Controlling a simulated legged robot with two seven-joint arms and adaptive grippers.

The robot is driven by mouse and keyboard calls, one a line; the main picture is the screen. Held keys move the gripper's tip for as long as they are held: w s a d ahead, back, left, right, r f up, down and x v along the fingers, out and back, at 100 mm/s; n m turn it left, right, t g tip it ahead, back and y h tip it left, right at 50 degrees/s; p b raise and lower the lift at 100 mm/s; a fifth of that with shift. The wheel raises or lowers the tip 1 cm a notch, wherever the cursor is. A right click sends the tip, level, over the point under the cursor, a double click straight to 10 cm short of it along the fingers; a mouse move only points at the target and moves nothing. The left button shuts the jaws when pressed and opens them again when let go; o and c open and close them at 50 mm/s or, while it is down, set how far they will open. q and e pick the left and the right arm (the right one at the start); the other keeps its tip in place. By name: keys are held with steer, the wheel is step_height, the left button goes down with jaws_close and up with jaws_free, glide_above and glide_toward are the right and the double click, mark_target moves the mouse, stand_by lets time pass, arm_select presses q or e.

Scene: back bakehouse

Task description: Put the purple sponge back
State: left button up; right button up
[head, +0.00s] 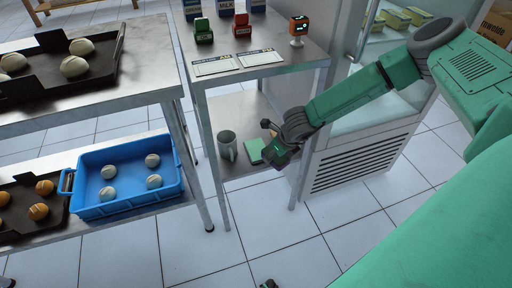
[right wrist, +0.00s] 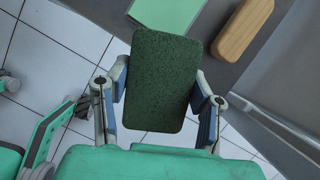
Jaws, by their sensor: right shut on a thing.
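My right gripper (head: 282,154) is low at the front edge of the lower shelf (head: 240,108). In the right wrist view my right gripper (right wrist: 160,103) is shut on a flat, rounded block, taken as the sponge (right wrist: 160,75). The face I see is dark green and rough; no clear purple shows, and its other side is hidden. In the head view the gripper mostly hides it. It is held out in front of the shelf edge, over the tiled floor.
A light green pad (head: 254,151) and a grey mug (head: 227,146) stand on the lower shelf. A wooden block (right wrist: 243,28) lies right of the pad. A white louvred cabinet (head: 358,165) stands to the right. A blue crate (head: 128,208) with dough balls is left.

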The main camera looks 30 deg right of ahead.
steer(key=b, duration=0.2)
glide_above(255, 147)
steer(key=s, duration=0.3)
steer(key=shift+w+d+f, duration=0.15)
steer(key=shift+f, duration=0.05)
steer(key=shift+w+r+b, duration=0.1)
steer(key=shift+w+b, duration=0.25)
steer(key=shift+w, duration=0.5)
step_height(255, 147, down, 4)
steer(key=shift+r+b, duration=0.2)
steer(key=shift+b, duration=0.9)
steer(key=shift+r, duration=0.1)
steer(key=shift+c, duration=0.5)
steer(key=o, duration=1.1)
